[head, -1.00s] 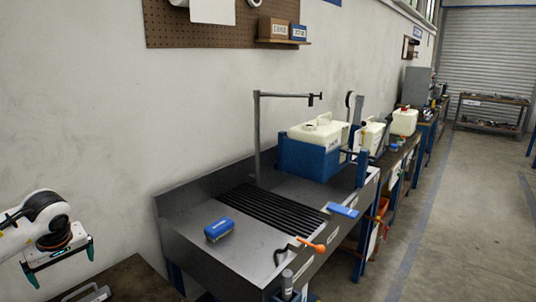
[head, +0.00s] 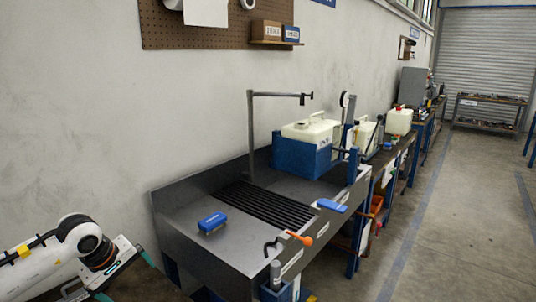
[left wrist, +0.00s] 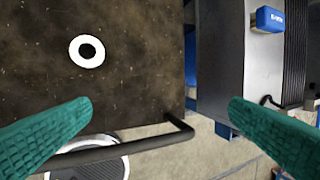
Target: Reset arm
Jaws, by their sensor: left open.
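My left gripper (head: 122,273) is at the lower left of the head view, in front of the wall and left of the metal sink bench (head: 178,220). In the left wrist view its two green fingers (left wrist: 160,128) are wide apart with nothing between them. Beneath them lie a dark worn surface (left wrist: 130,40) with a white ring marker (left wrist: 87,51) and a black bar handle (left wrist: 150,143) at its edge. My right gripper is in neither view.
A blue block (head: 212,222), a blue item (head: 332,205) and an orange-tipped lever (head: 300,238) are on the bench. A blue holder (head: 300,158) carries a white tank (head: 310,131). A thin post with an arm (head: 251,140) rises behind. The floor at right (head: 450,220) is clear.

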